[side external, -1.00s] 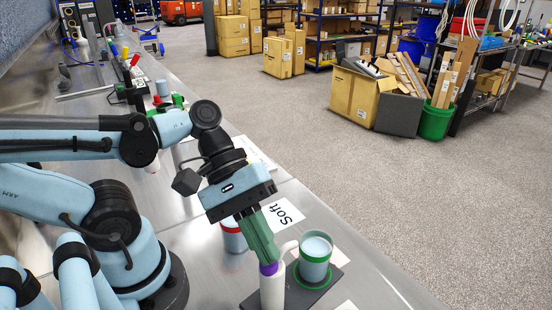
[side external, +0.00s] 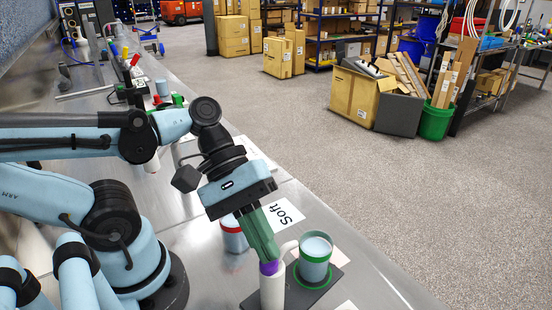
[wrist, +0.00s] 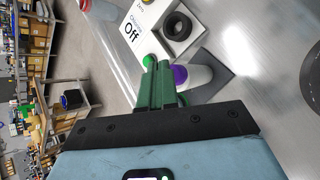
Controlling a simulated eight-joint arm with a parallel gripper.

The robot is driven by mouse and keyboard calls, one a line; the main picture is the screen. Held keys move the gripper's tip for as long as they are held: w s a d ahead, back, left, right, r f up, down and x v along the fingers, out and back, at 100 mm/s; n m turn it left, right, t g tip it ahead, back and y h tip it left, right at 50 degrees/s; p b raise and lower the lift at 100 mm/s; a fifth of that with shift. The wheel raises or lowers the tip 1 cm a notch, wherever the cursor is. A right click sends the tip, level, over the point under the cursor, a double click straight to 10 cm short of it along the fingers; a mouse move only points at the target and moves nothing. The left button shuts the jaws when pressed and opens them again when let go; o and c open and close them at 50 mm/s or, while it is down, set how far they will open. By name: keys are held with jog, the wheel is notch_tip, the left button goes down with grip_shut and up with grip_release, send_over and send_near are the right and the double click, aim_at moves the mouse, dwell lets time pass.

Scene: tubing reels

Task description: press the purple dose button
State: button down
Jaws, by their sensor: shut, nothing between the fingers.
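The purple dose button (side external: 268,268) sits on top of a white dispenser column (side external: 272,292) with a curved spout, at the bottom middle of the side view. My gripper (side external: 269,256) is shut and empty, its green fingers pointing down with their tips right at the button. They hide part of it, and I cannot tell whether they press it. In the wrist view, the purple button (wrist: 180,75) shows just beside my green fingers (wrist: 157,72), with the white column (wrist: 200,78) behind.
A cup with a green ring (side external: 315,262) stands on the dark base beside the column.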

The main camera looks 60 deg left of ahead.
jog(key=shift+r, duration=0.45)
jog(key=shift+r, duration=0.1)
jog(key=shift+r, duration=2.4)
jog(key=w+a+f+m+t+y, duration=0.6)
jog(key=w+a+m+y, duration=0.3)
jog(key=a, duration=0.4)
jog(key=shift+w+a+f+m, duration=0.2)
jog(key=shift+w+f+m, duration=0.35)
jog(key=shift+w, duration=0.55)
